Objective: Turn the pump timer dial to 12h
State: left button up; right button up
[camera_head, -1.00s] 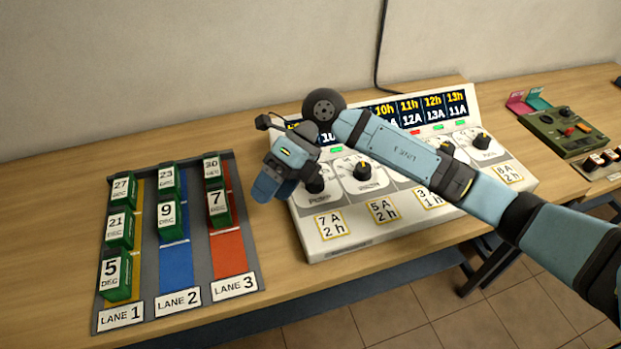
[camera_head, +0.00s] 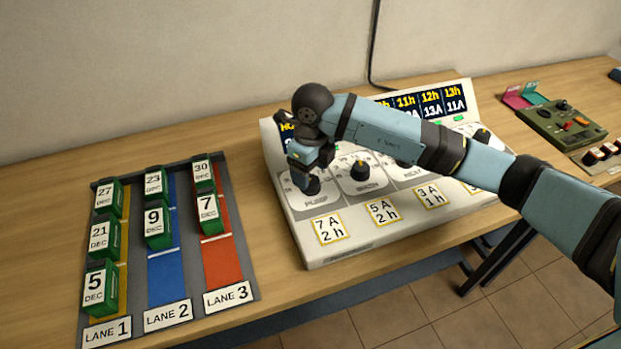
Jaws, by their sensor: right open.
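The white control panel (camera_head: 345,248) stands on the table with a row of black dials. The leftmost, labelled PUMP, is the pump timer dial (camera_head: 312,187), a dark knob partly hidden by my gripper. My right gripper (camera_head: 307,172) points down over this dial, open. I cannot tell whether its fingers touch the knob. The dial's pointer and most of its scale marks are hidden. A card (camera_head: 328,229) below it reads 7A, 2h. The display (camera_head: 430,105) behind shows hours and amps, with 11h, 12h and 13h readable; its left part is hidden by my arm. My left gripper is out of view.
A second dial (camera_head: 360,169) sits close to the right of the gripper. A lane board (camera_head: 246,277) with several green date blocks lies left of the panel. A green device (camera_head: 562,125) stands at the far right. Bare table lies between board and panel.

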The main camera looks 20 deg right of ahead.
aim_at(311, 180)
jog(key=shift+a+f, duration=0.1)
jog(key=shift+f, duration=1.6)
jog(key=c, duration=0.9)
